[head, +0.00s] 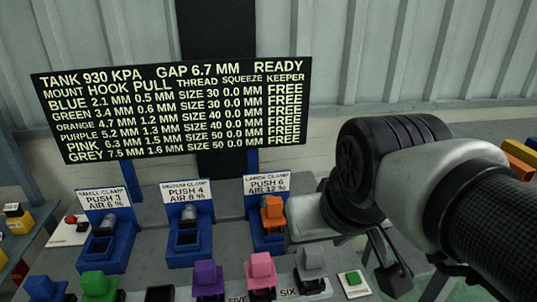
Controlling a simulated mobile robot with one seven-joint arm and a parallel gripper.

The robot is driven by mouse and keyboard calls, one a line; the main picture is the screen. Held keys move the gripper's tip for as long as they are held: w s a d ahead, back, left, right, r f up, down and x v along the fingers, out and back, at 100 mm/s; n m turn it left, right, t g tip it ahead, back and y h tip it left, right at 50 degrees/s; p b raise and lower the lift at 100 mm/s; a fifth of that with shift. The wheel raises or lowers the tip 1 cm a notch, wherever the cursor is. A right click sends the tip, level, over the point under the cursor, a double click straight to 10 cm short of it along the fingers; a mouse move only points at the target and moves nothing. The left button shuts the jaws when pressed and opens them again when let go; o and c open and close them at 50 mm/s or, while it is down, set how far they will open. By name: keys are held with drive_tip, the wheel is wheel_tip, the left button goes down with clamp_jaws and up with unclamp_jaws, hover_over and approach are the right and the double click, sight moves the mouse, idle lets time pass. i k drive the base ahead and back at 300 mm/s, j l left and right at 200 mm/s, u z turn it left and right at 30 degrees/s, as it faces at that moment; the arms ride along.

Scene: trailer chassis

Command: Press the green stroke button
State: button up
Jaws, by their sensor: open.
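The green button (353,278) sits on a small white plate at the front right of the bench, by the right end of the row of coloured blocks. My gripper (389,270) hangs from my arm to the right of the button, with dark finger parts pointing down. It looks open, with nothing seen between its fingers, though my own wrist hides part of it. The gripper appears above and beside the button; whether they touch cannot be told, but a gap shows in the picture.
A black readout board (180,110) stands behind three blue clamp stations. The right one, large clamp (268,225), holds an orange block (272,212). Front row has blue, green, purple, pink and grey blocks (310,262). A red button (70,219) is at left.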

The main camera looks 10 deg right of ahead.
sight(354, 277)
drive_tip(key=k+l+z, duration=0.1)
drive_tip(key=z, duration=0.15)
drive_tip(key=l+z, duration=0.25)
drive_tip(key=j+z, duration=0.35)
drive_tip(key=i+j, duration=0.05)
